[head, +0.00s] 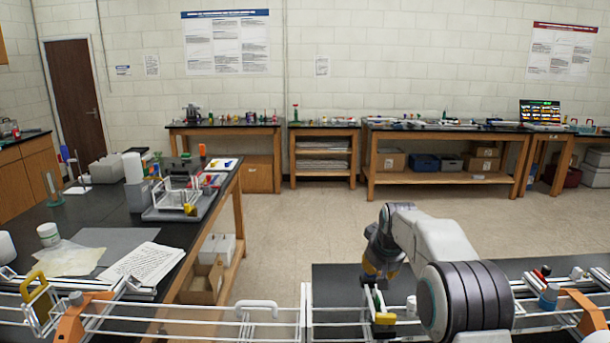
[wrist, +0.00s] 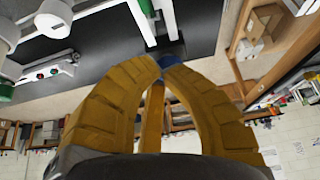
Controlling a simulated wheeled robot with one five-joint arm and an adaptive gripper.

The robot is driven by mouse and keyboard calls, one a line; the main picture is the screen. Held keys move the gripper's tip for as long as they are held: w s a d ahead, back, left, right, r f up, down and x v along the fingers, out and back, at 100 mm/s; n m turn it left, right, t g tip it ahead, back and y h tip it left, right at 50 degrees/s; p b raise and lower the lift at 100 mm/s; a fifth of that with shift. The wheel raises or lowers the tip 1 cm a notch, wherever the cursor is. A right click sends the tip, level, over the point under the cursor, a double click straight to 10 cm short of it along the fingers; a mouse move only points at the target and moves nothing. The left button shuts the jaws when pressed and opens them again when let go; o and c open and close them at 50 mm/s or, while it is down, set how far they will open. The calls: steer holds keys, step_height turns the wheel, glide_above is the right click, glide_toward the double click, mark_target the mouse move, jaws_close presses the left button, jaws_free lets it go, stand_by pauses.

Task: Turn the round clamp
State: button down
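My gripper (head: 376,276) hangs over the right part of the frame in the head view. I cannot tell which part is the round clamp. Below the gripper in the head view are a green upright piece and a yellow block (head: 385,319). A small white round piece (head: 411,306) stands beside them. My arm hides part of the frame.
White rails (head: 200,325) run across the front. A black-topped bench (head: 180,235) stands at left. The floor (head: 310,220) beyond is clear.

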steer(key=shift+f, duration=0.75)
steer(key=shift+w+a+p, duration=0.15)
steer(key=shift+w+p, duration=0.4)
steer(key=shift+p, duration=0.1)
stand_by(0.9)
steer(key=shift+a, duration=0.55)
stand_by(0.6)
steer(key=shift+s+f, duration=0.15)
steer(key=shift+f, duration=0.05)
stand_by(0.4)
steer(key=shift+s, duration=0.3)
step_height(320, 180, up, 6)
steer(key=p, duration=0.4)
steer(key=shift+r, duration=0.25)
steer(key=c, duration=2)
jaws_free()
steer(key=shift+w, duration=0.1)
